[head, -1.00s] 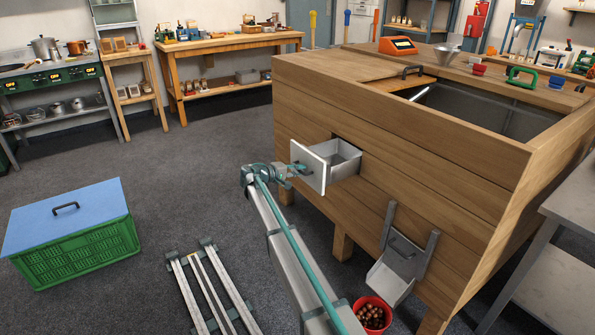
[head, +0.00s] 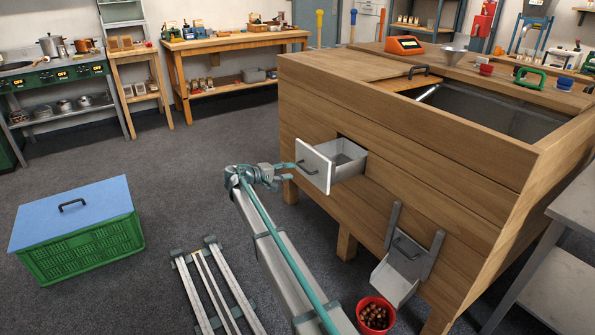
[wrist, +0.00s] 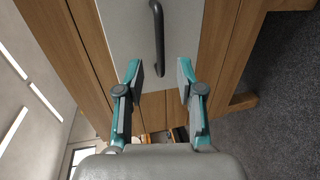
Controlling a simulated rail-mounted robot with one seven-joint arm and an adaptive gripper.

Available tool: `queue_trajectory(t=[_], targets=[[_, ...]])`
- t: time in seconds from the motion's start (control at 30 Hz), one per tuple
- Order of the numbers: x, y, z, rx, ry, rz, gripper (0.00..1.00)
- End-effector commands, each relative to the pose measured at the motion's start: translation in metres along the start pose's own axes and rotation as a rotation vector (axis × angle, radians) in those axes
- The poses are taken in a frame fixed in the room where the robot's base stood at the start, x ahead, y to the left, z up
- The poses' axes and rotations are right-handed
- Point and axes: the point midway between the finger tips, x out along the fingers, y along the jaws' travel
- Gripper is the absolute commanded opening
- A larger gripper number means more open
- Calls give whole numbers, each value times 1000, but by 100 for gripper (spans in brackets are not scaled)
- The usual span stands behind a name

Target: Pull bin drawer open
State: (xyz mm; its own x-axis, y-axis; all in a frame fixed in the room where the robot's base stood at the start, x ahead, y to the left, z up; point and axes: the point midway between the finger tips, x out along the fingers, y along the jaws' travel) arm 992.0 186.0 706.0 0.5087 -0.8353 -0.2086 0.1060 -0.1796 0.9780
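The bin drawer (head: 350,160) is a grey metal box with a white front panel, sticking out of the side of the large wooden bin (head: 420,150). Its dark handle (wrist: 157,38) is on the front panel, which fills the upper middle of the wrist view (wrist: 125,25). My gripper (wrist: 160,82) is open, its two teal-and-grey fingers apart with nothing between them. The handle lies just beyond the fingertips, not between them. In the head view my gripper (head: 285,176) is beside the drawer front, a small way off the handle.
Below the drawer, a metal chute (head: 395,278) hangs on the bin over a red bucket (head: 375,316) of chestnuts. A green crate with a blue lid (head: 70,210) stands on the floor at left. Metal rails (head: 215,290) lie at the front.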

Motion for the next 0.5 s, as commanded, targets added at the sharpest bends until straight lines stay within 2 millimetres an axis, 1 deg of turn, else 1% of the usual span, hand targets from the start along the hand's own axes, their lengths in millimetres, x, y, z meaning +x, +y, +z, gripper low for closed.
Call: queue_trajectory(t=[0.03,0.2,0.33,0.5], targets=[[-11,0,0,0,2,0,37],[-32,0,0,0,1,0,37],[-40,0,0,0,0,0,37],[-42,0,0,0,-1,0,37]])
